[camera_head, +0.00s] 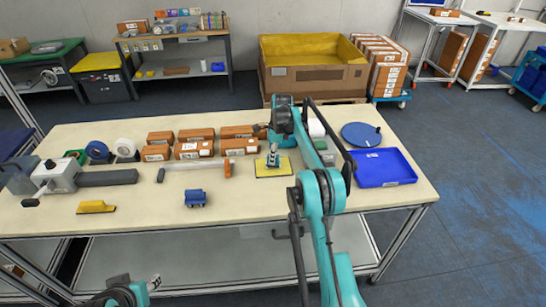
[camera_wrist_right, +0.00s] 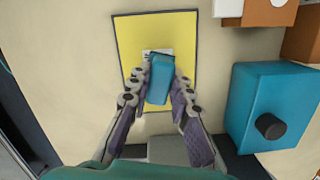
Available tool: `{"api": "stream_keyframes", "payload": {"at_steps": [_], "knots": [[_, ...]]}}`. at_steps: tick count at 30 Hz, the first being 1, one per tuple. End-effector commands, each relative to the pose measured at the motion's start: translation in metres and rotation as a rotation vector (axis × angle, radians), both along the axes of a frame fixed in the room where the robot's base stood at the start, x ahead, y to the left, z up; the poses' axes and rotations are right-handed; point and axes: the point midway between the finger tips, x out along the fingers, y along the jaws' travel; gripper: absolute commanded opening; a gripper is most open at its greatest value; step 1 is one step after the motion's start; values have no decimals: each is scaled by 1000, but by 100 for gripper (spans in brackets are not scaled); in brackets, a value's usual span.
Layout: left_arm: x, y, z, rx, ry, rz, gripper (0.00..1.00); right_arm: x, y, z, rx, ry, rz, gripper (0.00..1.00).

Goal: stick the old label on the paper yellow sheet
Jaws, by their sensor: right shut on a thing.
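The yellow paper sheet (camera_head: 286,168) lies flat on the table, left of the blue tray; it has a dark border in the right wrist view (camera_wrist_right: 185,35). My right gripper (camera_head: 272,157) is over the sheet. In the right wrist view the fingers (camera_wrist_right: 160,85) are closed on the sides of a small blue block (camera_wrist_right: 160,72). A small white printed label (camera_wrist_right: 156,53) shows at the block's far end, over the sheet. The block partly hides it, and I cannot tell whether it touches the sheet.
A blue tray (camera_head: 385,167) and a round blue disc (camera_head: 361,135) lie to the right. Several brown boxes (camera_head: 194,149) stand behind and left. A blue device (camera_head: 195,198) and a yellow tool (camera_head: 96,207) lie at the front. A teal box with a black knob (camera_wrist_right: 275,95) stands beside the sheet.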

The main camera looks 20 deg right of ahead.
Motion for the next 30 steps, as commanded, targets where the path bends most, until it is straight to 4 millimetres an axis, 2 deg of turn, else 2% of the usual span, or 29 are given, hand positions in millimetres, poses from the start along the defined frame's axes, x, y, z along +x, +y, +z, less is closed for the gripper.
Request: {"api": "stream_keyframes", "payload": {"at_steps": [30], "knots": [[0, 0, -5, 0, 0, 0, 40, 0, 0, -11, 0, 0, 0, 0]]}}
